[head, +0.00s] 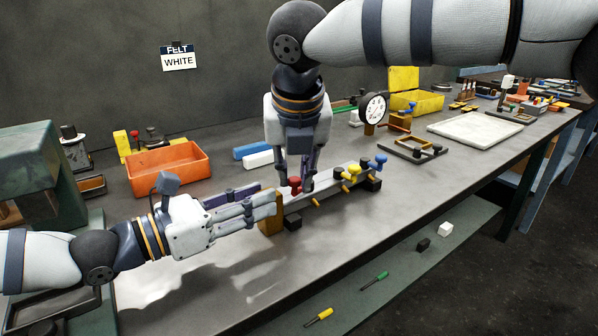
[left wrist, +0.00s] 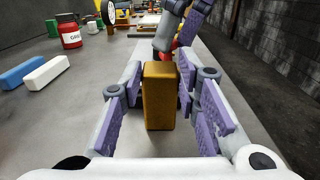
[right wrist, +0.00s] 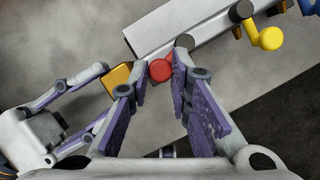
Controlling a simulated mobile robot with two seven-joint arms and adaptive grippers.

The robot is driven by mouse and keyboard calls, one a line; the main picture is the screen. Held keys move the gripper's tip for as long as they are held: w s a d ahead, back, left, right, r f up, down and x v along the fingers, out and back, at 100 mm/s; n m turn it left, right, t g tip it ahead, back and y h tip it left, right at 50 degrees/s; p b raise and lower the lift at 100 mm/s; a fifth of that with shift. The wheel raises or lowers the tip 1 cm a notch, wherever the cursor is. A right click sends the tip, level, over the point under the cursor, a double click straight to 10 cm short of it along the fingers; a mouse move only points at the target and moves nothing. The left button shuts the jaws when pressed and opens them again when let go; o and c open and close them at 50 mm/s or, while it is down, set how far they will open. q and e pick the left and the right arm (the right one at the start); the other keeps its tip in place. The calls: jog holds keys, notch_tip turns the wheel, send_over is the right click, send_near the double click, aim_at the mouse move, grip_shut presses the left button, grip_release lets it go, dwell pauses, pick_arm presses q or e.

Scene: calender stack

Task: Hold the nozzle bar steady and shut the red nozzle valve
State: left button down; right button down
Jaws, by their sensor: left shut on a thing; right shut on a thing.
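The nozzle bar (head: 328,190) is a long grey bar near the bench's front edge, with red, yellow and blue valves on it. A brown-yellow block (head: 271,221) is at its left end, seen upright in the left wrist view (left wrist: 159,97). My left gripper (head: 270,207) is shut on this end block from the left. The red valve (head: 295,183) is near that end; its round red knob (right wrist: 161,70) shows in the right wrist view. My right gripper (head: 298,186) points down from above and is shut on the red valve. Its fingers partly hide the valve, so I cannot tell its turn.
The yellow valve (head: 353,171) and blue valve (head: 379,161) stand further right on the bar. An orange bin (head: 168,168), blue and white blocks and a dial gauge (head: 374,108) stand behind. A lower shelf (head: 400,262) holds small tools. Bare bench lies in front of my left gripper.

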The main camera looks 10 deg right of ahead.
jog(key=c, duration=1.5)
grip_release()
jog(key=shift+o, duration=0.2)
jog(key=v, duration=1.2)
jog(key=shift+w, duration=0.1)
pick_arm(q)
jog(key=c, duration=1.1)
grip_release()
jog(key=shift+d, duration=0.1)
